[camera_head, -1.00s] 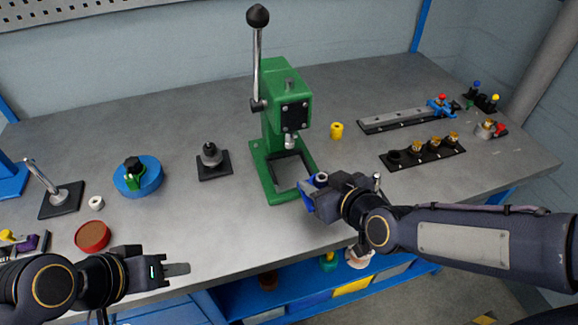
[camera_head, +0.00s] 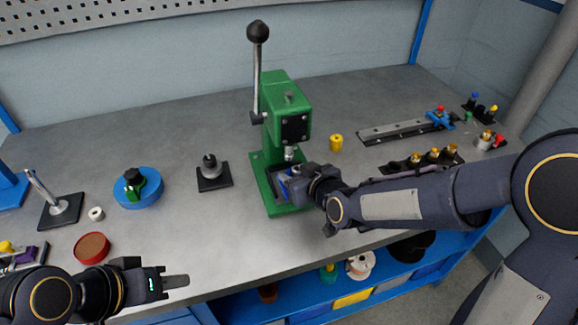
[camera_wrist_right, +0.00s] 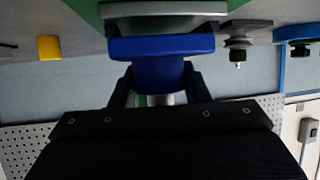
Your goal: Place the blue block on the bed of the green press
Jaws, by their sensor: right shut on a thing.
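The green press (camera_head: 287,125) stands at the middle of the bench with its black-knobbed lever up. My right gripper (camera_head: 290,184) is at the press bed (camera_head: 273,205), below the ram. It is shut on the blue block (camera_head: 283,188), which is mostly hidden by the gripper in the head view. In the right wrist view the blue block (camera_wrist_right: 160,65) sits between the fingers, close to a grey plate (camera_wrist_right: 165,10) of the press; I cannot tell whether they touch. My left gripper (camera_head: 175,282) is at the front left, over the bench's front edge, and appears empty; its finger gap is not clear.
A black-based post (camera_head: 212,172) and a blue disc (camera_head: 138,188) with a green part stand left of the press. A yellow cylinder (camera_head: 336,142) stands to the right. A red round dish (camera_head: 92,248) lies near my left arm. Rails and fittings fill the right side.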

